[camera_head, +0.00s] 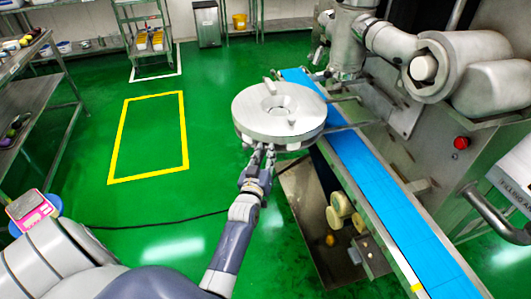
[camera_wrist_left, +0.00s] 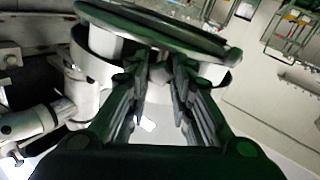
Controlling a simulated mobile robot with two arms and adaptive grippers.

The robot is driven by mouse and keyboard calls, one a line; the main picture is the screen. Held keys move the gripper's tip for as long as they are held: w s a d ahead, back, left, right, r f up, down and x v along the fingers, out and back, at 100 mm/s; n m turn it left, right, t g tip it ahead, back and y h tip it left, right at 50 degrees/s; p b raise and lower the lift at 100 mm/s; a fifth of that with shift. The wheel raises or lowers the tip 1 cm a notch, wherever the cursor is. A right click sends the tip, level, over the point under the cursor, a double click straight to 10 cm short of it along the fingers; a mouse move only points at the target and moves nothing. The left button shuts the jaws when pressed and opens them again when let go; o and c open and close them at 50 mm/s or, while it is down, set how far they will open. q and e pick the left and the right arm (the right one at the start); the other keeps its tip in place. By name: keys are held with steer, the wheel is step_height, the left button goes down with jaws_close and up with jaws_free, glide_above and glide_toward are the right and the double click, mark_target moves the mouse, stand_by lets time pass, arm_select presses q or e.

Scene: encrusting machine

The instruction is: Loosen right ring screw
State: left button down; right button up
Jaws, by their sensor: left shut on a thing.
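A round steel disc-shaped ring part (camera_head: 258,112) of the machine sits left of the blue belt. My left gripper (camera_head: 262,152) reaches up to its near edge, with its fingers at the side of the disc. In the left wrist view the two fingers (camera_wrist_left: 160,85) close in on a small pale metal piece (camera_wrist_left: 160,70) under the disc's rim (camera_wrist_left: 150,28). It appears to be the ring screw, mostly hidden by the fingers. My right gripper does not show.
The blue conveyor belt (camera_head: 365,160) runs diagonally past the disc. Steel machine housing with a red button (camera_head: 461,143) stands at the right. Cream rollers (camera_head: 341,206) sit below the belt. Green floor (camera_head: 215,120) is free to the left.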

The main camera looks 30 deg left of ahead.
arm_select(q)
steer(key=shift+f+n, duration=0.1)
steer(key=shift+n, duration=0.5)
steer(key=c, duration=1.4)
jaws_free()
steer(key=v, duration=0.7)
steer(key=shift+s, duration=0.25)
steer(key=shift+d, duration=0.1)
